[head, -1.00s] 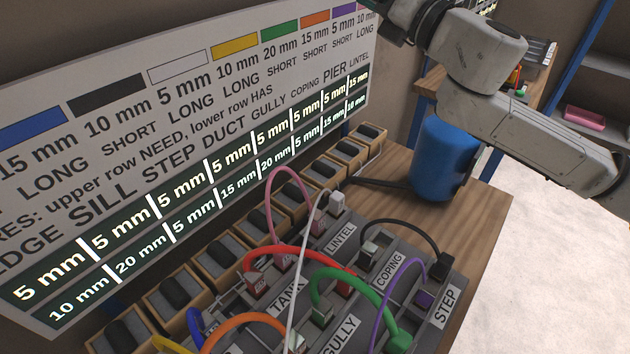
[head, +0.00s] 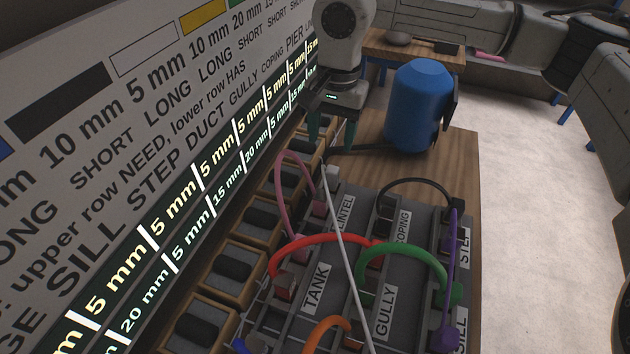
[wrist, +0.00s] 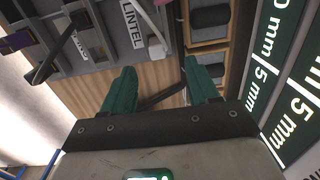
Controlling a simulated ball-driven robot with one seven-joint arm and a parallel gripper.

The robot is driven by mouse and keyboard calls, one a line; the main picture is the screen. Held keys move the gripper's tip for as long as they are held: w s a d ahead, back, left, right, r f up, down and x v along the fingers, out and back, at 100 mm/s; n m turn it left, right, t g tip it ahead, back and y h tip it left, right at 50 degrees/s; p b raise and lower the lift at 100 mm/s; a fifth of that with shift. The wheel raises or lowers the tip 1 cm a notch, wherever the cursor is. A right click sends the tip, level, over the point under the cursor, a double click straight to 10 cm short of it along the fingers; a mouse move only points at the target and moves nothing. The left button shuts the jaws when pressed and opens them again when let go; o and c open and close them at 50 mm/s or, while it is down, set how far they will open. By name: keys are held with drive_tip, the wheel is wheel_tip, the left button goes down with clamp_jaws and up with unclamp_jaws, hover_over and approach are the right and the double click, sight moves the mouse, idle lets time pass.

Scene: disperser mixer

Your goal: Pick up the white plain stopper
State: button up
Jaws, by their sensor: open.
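The white stopper (head: 332,174), a small pale block, sits at the far end of the rack by the LINTEL label, where a white cord (head: 346,240) ends. The white stopper also shows in the wrist view (wrist: 157,48), near the top centre. Whether its face is plain is too small to tell. My gripper (head: 331,138) has dark green fingers and is open and empty. It hangs beyond the far end of the rack, behind the stopper in the head view. In the wrist view the gripper (wrist: 161,76) has the stopper just ahead of its fingertips, apart from them.
The grey rack (head: 412,262) holds several coloured cords with plugs; a pink cord (head: 281,180) arches close to the stopper. Wooden boxes with dark pads (head: 233,268) line its left. A lettered wall board (head: 120,120) stands beside them. A blue cylinder (head: 418,105) stands behind on the wooden table (head: 462,150).

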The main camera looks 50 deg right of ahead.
sight(332, 169)
drive_tip(key=shift+d+f+h, duration=0.2)
drive_tip(key=shift+d+h, duration=0.1)
drive_tip(key=shift+d, duration=0.1)
drive_tip(key=shift+s+f, duration=0.1)
drive_tip(key=shift+f, duration=0.3)
wheel_tip(332, 169, down, 10)
drive_tip(key=shift+d+r+p, duration=0.1)
drive_tip(key=shift+p, duration=0.95)
drive_tip(key=shift+c, duration=0.3)
drive_tip(key=c, duration=1)
